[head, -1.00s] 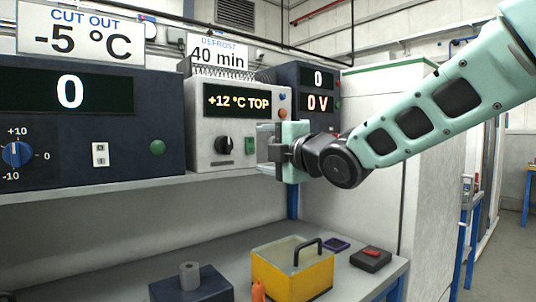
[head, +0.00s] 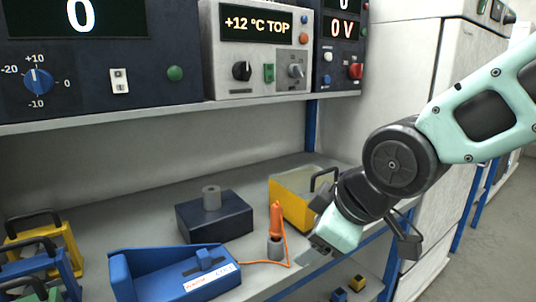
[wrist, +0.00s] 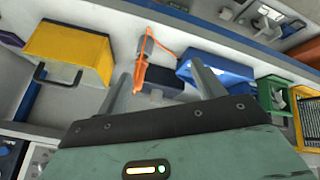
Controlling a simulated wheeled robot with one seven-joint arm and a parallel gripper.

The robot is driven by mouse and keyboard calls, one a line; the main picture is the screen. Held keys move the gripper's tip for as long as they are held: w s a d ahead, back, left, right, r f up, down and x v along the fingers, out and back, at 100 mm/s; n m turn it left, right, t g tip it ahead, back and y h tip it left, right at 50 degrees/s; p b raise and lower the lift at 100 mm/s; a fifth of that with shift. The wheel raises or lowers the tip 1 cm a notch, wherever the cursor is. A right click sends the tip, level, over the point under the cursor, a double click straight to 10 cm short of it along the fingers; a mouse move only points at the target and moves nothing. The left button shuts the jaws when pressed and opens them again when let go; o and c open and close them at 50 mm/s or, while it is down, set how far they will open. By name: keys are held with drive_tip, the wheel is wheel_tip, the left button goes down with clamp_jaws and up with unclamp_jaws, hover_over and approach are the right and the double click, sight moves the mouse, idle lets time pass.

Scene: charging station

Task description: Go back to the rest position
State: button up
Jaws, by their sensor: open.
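My gripper (head: 318,248) hangs at the right of the workbench in the head view, pointing down and left over the bench's front edge. In the wrist view its two fingers (wrist: 158,92) stand apart with nothing held between them. An orange probe (head: 276,218) with a cable stands in a grey holder on the bench, left of my gripper and apart from it. The orange probe also shows in the wrist view (wrist: 141,72), beyond the fingers. The fingertips are partly hard to make out in the head view.
A yellow box (head: 290,203) with a black handle is close behind my gripper. A dark block (head: 215,222) and a blue tray (head: 175,275) lie to the left. Instrument panels (head: 262,50) line the shelf above. A white cabinet (head: 450,70) is at the right.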

drive_tip(key=s+d+f+m+g+h+p, duration=0.1)
drive_tip(key=s+d+f+m+g+h, duration=0.15)
drive_tip(key=s, duration=0.55)
drive_tip(key=s+d+f+m+g+h, duration=0.1)
drive_tip(key=s+d+f+m+g, duration=0.25)
drive_tip(key=s, duration=0.55)
wheel_tip(320, 180, up, 12)
drive_tip(key=p, duration=1.1)
drive_tip(key=shift+w+d+f+n+p, duration=0.15)
drive_tip(key=shift+w+f+n+p, duration=0.15)
drive_tip(key=shift+n, duration=0.1)
